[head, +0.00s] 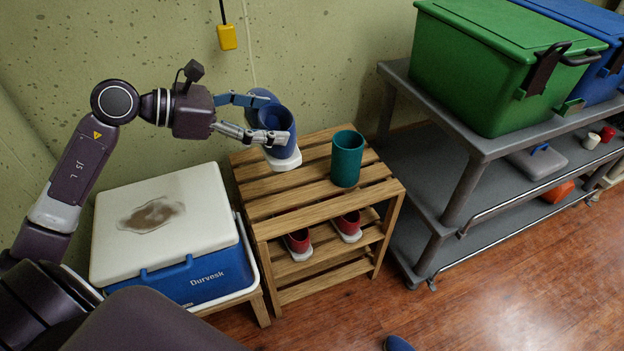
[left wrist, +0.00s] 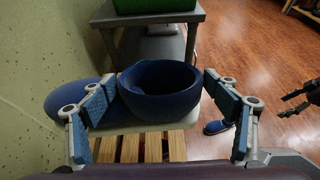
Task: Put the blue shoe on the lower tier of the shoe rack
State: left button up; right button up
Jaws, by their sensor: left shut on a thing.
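A blue shoe (head: 277,120) with a white sole is over the back left of the shoe rack's top tier (head: 300,203). My left gripper (head: 274,118) is shut on it, with one finger on each side of its ankle opening. In the left wrist view, the shoe (left wrist: 160,92) fills the space between the fingers, its toe toward the wall. I cannot tell whether its sole touches the slats. A pair of red shoes (head: 348,224) stands on the lower tier (head: 325,252). Another blue shoe (head: 398,343) is on the floor. My right gripper (left wrist: 293,104) shows partly at the left wrist view's right edge.
A teal cup (head: 347,158) stands on the rack's top tier. A blue and white cooler (head: 205,277) is left of the rack. A grey shelf (head: 455,135) with a green bin (head: 485,75) is on the right. The floor in front is mostly clear.

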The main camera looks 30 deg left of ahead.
aim_at(262, 146)
pick_arm(q)
jog(key=shift+w+a, duration=0.1)
jog(key=shift+a, duration=0.05)
notch_tip(262, 146, down, 7)
jog(key=shift+f+b, duration=0.15)
jog(key=shift+b, duration=0.65)
notch_tip(262, 146, down, 12)
jog(key=shift+f+b, duration=0.2)
jog(key=shift+b, duration=1)
pick_arm(e)
jog(key=w+r+t, duration=0.1)
jog(key=w+r, duration=0.1)
jog(key=w+a+r+t, duration=0.1)
jog(key=r, duration=0.1)
jog(key=shift+w+t+y, duration=0.3)
jog(key=shift+w, duration=0.1)
jog(key=shift+w+a, duration=0.1)
pick_arm(q)
jog(key=shift+f, duration=0.15)
jog(key=o, duration=1.8)
pick_arm(e)
jog(key=shift+w+a+r+t, duration=0.1)
jog(key=shift+w+r+t, duration=0.2)
jog(key=shift+w, duration=0.2)
